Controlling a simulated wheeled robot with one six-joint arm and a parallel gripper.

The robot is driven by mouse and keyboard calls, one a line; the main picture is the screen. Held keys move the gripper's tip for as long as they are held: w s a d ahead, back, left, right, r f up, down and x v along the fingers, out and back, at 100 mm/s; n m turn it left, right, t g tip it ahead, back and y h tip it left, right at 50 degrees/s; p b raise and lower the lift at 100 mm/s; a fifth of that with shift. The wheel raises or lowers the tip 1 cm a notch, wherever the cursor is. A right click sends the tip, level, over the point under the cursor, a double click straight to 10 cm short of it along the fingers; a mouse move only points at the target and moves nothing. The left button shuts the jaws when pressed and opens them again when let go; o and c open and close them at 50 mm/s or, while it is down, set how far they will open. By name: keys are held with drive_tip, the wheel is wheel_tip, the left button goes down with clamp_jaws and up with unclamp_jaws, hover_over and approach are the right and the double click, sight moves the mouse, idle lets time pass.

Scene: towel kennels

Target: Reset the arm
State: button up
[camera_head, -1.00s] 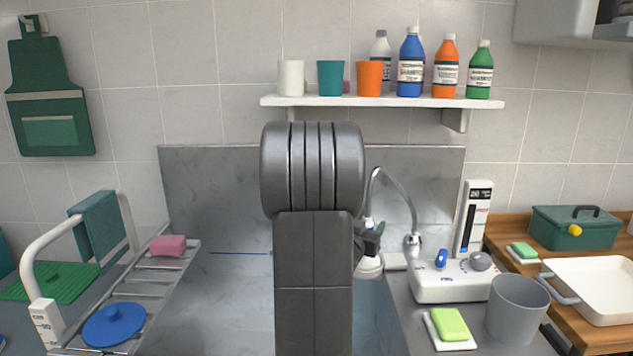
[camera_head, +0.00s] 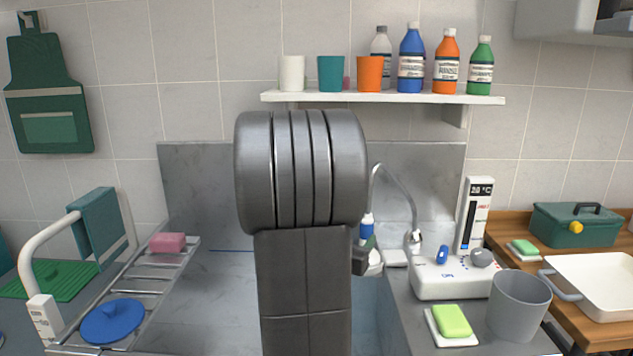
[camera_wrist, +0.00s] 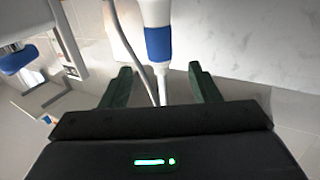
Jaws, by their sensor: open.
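My gripper (camera_wrist: 161,84) is open, its two dark green fingers spread apart in the wrist view. A white and blue shower handpiece (camera_wrist: 157,38) shows beyond and between the fingertips, with gaps to both fingers and a grey hose beside it. In the head view the handpiece (camera_head: 367,227) shows just right of my arm, below the curved hose. My arm's grey links fill the middle of that view and hide most of my gripper; only a dark edge (camera_head: 362,258) shows.
A wall shelf (camera_head: 400,98) with cups and bottles is above and behind my arm. A grey bucket (camera_head: 517,305), a green soap (camera_head: 452,321) and a white control unit (camera_head: 455,284) stand at right. A metal rack (camera_head: 135,297) with a blue lid is at left.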

sight(368, 221)
drive_tip(key=v, duration=0.5)
drive_tip(key=x, duration=0.4)
drive_tip(key=p+x, duration=0.1)
drive_tip(key=x, duration=0.4)
drive_tip(key=r+x, duration=0.1)
drive_tip(key=x, duration=0.3)
drive_tip(key=shift+w+d, duration=0.2)
wheel_tip(368, 221, up, 10)
drive_tip(key=p, duration=0.9)
drive_tip(key=shift+s+a+r, duration=0.1)
